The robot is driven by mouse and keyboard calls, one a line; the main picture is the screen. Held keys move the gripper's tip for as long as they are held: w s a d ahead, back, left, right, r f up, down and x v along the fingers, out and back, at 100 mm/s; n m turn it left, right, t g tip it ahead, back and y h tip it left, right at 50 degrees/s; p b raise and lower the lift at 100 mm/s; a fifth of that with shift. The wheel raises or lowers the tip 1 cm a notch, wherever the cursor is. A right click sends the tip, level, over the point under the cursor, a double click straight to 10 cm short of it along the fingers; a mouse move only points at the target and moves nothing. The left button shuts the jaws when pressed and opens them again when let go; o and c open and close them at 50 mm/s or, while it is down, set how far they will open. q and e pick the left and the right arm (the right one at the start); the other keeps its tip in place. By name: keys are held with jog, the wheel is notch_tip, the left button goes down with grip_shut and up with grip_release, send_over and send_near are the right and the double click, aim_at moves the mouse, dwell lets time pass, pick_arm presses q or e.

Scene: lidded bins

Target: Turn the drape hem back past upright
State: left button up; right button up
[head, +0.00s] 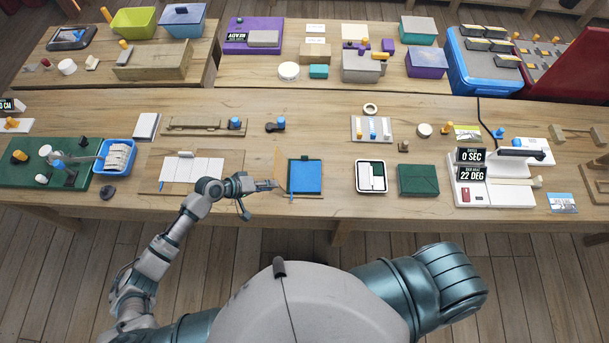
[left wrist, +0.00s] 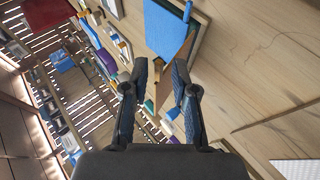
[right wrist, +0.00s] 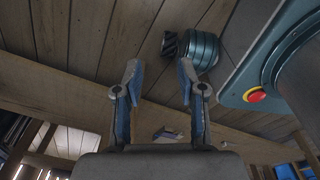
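A blue sheet (head: 305,176) with a dark green band at its top lies on a thin board at the table's front. A tan flap (head: 281,168) stands up along its left side; I cannot tell whether this flap is the drape hem. My left gripper (head: 274,185) is just left of the flap. In the left wrist view, the blue sheet (left wrist: 168,28) is ahead and the tan flap (left wrist: 170,72) shows between and behind the separated fingertips (left wrist: 160,68); contact is unclear. My right gripper (right wrist: 159,75) is open and empty, hidden in the head view.
A board with white panels (head: 195,168) lies left of my left gripper. A white tray (head: 359,186) and green box (head: 418,180) stand to the right. A blue-capped part (head: 281,122) lies behind. The table's front edge is close.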

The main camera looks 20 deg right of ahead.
pick_arm(q)
jog(key=shift+a, duration=0.15)
grip_shut()
jog(key=d+p, duration=0.1)
jog(key=p, duration=0.1)
jog(key=d+r+y+p, duration=0.1)
jog(key=p, duration=0.2)
jog(key=shift+s+y, duration=0.3)
jog(key=shift+s, duration=0.1)
jog(key=shift+d+f+y+p, duration=0.15)
jog(key=shift+d+y+p, duration=0.15)
jog(key=shift+p, duration=0.6)
pick_arm(e)
notch_tip(320, 180, up, 7)
jog(key=shift+w+a, duration=0.15)
jog(key=shift+a, duration=0.2)
pick_arm(q)
jog(key=shift+m, duration=0.3)
pick_arm(e)
jog(key=shift+a+f, duration=0.1)
jog(key=shift+a, duration=0.2)
